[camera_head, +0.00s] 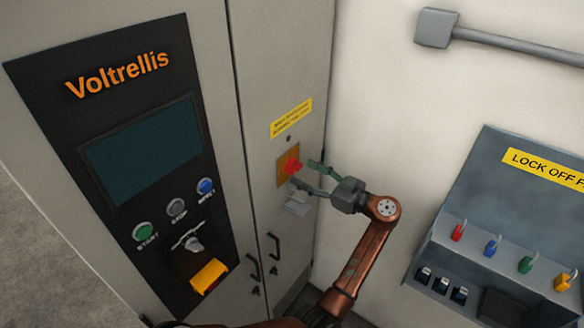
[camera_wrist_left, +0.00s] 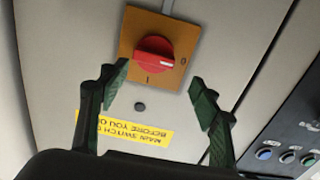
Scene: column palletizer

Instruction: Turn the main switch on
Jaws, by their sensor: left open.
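The main switch is a red rotary knob (camera_head: 292,167) on an orange-yellow plate on the grey cabinet door. In the left wrist view the knob (camera_wrist_left: 154,56) shows close up, upside down, with its white mark pointing to the picture's right. An "I" is printed on the plate (camera_wrist_left: 136,75) below the knob in that view. My left gripper (camera_head: 304,175) is open in front of the switch, its green-tipped fingers spread. In the wrist view the fingertips (camera_wrist_left: 158,79) stand either side of the plate's lower part, with nothing between them. My right gripper is not in view.
A yellow warning label (camera_head: 291,118) is above the switch. Black door handles (camera_head: 274,248) are lower down. The Voltrellis panel (camera_head: 140,150) is left; a lock-off board (camera_head: 500,215) with coloured padlocks is right.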

